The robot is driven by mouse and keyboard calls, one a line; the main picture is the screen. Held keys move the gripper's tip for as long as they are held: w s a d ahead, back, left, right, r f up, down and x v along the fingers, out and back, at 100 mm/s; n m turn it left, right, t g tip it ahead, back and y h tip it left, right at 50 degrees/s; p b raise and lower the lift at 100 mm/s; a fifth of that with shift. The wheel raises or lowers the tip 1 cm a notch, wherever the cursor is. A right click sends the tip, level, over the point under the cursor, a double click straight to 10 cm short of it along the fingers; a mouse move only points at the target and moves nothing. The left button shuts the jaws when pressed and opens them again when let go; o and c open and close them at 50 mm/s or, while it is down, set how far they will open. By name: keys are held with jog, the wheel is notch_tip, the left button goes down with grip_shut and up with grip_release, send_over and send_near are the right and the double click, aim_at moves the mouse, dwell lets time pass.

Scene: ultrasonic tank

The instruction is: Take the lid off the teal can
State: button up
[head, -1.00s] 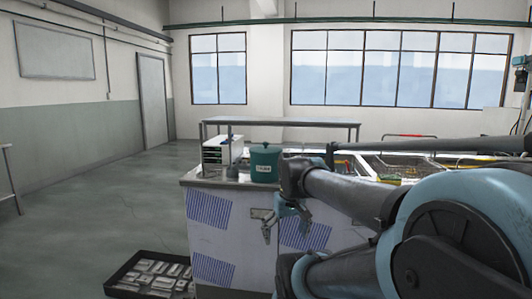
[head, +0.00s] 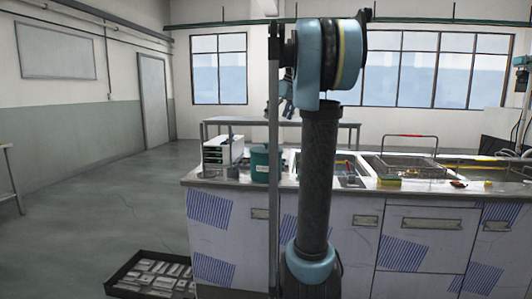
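The teal can (head: 260,166) stands upright on the left end of the steel counter in the head view. My arm's thin link crosses its right side, and its label is mostly hidden. Its top edge shows only in part, and I cannot tell whether the lid is on it. My gripper (head: 287,107) is raised well above the counter, above and slightly right of the can in the picture. It is small and partly behind my arm, so its finger opening and anything in it are unclear.
A white drawer box (head: 216,155) stands left of the can. Sinks with a wire basket (head: 405,167) and a yellow sponge (head: 388,182) lie to the right. A black tray of metal parts (head: 152,276) is on the floor. A bench (head: 228,122) stands behind.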

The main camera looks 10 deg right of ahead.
jog(key=n, duration=0.1)
send_near(266, 143)
jog(key=x, duration=0.3)
jog(key=w+x, duration=0.1)
jog(key=x, duration=0.6)
jog(key=shift+w+d+f, duration=0.1)
jog(key=shift+w+d, duration=0.05)
jog(key=shift+w, duration=0.05)
dwell(0.3)
jog(key=shift+c, duration=0.6)
jog(key=shift+s, duration=0.1)
jog(key=c, duration=1.1)
